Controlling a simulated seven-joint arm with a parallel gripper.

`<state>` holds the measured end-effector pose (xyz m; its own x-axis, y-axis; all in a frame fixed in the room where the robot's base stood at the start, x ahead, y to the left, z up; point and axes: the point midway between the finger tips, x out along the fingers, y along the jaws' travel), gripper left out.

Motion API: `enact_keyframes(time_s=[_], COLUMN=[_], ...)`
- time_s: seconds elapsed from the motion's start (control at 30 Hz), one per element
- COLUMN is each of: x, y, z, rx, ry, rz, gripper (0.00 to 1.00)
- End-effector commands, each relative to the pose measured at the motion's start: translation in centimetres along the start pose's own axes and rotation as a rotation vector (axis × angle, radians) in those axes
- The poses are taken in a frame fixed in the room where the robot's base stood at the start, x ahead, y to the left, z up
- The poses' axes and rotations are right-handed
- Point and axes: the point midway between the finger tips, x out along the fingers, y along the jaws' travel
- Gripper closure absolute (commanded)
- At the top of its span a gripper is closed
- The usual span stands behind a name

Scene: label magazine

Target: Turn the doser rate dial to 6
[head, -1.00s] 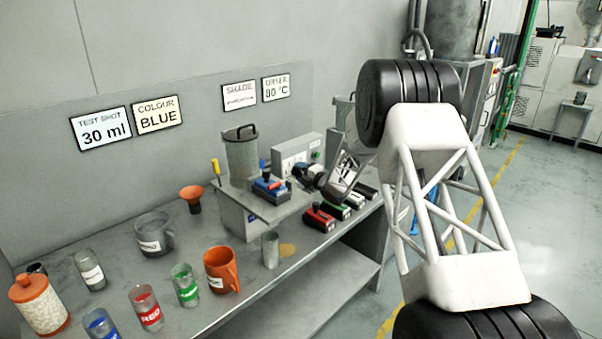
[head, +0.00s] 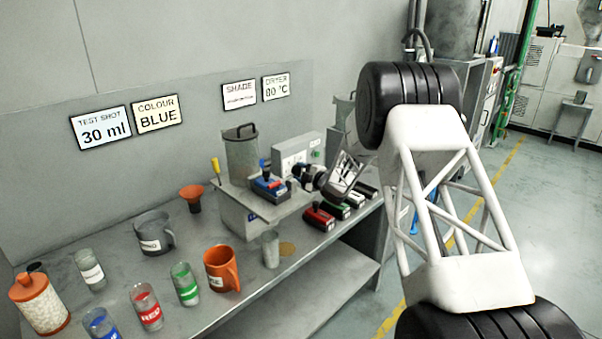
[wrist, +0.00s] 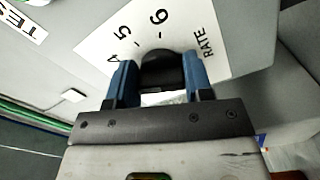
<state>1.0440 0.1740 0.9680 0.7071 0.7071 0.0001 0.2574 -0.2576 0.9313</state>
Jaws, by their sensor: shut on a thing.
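The doser rate dial (wrist: 162,72) is a dark knob on a white scale plate (wrist: 205,30) marked RATE, in the wrist view. The numbers 4, 5 and 6 show around it. My gripper (wrist: 160,80) is shut on the dial, with a blue finger on each side. The dial's pointer is hidden, so I cannot tell its setting. In the head view my gripper (head: 298,171) is at the front of the grey control box (head: 312,148), and the dial is hidden behind it.
A blue-topped unit (head: 270,188) stands on the raised stand just left of my gripper. Red, green and dark cartridges (head: 319,218) lie in front. Cups, a funnel (head: 192,195) and an orange mug (head: 221,268) stand further left on the bench.

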Motion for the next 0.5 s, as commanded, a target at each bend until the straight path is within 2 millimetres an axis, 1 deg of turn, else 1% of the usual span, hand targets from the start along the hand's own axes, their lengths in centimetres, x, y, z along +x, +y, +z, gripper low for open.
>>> enact_keyframes(time_s=[0.1,0.13,0.2,0.3,0.5], x=[-0.02,-0.02,-0.02,-0.02,-0.01], y=[-0.03,-0.03,-0.03,-0.02,-0.01], z=[0.02,0.02,0.02,0.02,0.01], rx=[0.0,0.0,0.0,-0.001,-0.001], ry=[-0.001,-0.001,-0.001,0.0,0.0], rz=[0.0,0.0,0.0,0.0,0.0], gripper=[0.77,0.52,0.41,0.28,0.28])
